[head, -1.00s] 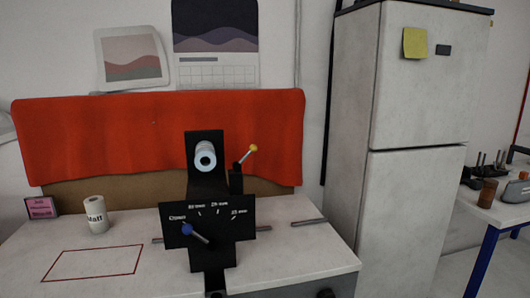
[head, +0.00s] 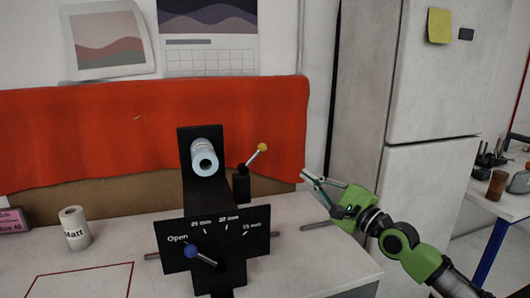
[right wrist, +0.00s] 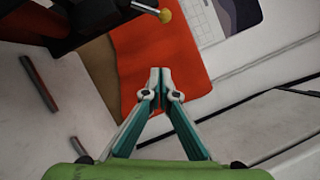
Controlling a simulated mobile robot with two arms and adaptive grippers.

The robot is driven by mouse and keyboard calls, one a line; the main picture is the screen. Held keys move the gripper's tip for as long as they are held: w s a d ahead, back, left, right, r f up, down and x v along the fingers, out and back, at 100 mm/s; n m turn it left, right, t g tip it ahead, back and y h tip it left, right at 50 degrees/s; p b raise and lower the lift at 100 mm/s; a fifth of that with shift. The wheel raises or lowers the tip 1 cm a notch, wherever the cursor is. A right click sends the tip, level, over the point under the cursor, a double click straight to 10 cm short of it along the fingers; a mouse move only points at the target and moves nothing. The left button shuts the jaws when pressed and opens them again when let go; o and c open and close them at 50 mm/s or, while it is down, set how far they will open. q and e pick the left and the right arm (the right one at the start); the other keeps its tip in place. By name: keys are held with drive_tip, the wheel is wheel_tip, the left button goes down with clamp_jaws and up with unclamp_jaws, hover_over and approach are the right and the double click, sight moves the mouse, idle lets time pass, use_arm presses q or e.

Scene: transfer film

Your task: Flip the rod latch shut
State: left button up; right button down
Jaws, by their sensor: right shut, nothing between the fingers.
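The black device stands on the white bench. Its rod latch is a short metal rod with a yellow ball (head: 262,147), tilted up to the right from a black block (head: 241,187). The yellow ball also shows at the top of the right wrist view (right wrist: 165,16). A second lever with a blue ball (head: 191,251) sits on the black scale plate (head: 215,240), near the word "Open". My right gripper (head: 303,176) is right of the latch, fingers pointing left, apart from it. In the right wrist view its fingertips (right wrist: 160,72) are together and empty. My left gripper is not in view.
A white roll (head: 204,160) sits on the device's upright. A red cloth (head: 90,135) hangs behind. A labelled white cylinder (head: 75,228) and a pink box (head: 12,221) stand at the left. A fridge (head: 420,100) stands right.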

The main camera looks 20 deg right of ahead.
sight(254, 158)
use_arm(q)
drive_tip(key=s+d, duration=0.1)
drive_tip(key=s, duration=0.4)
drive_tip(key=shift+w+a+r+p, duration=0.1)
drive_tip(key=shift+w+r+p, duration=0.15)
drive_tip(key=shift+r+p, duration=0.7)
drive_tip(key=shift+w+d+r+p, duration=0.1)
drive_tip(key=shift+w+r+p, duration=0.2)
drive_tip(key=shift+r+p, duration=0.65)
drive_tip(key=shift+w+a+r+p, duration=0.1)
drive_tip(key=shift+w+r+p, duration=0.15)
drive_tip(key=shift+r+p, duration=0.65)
use_arm(e)
drive_tip(key=w+a+r, duration=0.4)
drive_tip(key=w+a, duration=0.3)
drive_tip(key=shift+w, duration=0.3)
drive_tip(key=shift+r, duration=0.1)
use_arm(q)
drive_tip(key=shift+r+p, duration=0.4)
drive_tip(key=shift+p, duration=0.1)
use_arm(e)
drive_tip(key=shift+a+r+n, duration=0.15)
drive_tip(key=shift+r+n, duration=0.15)
drive_tip(key=shift+n, duration=0.2)
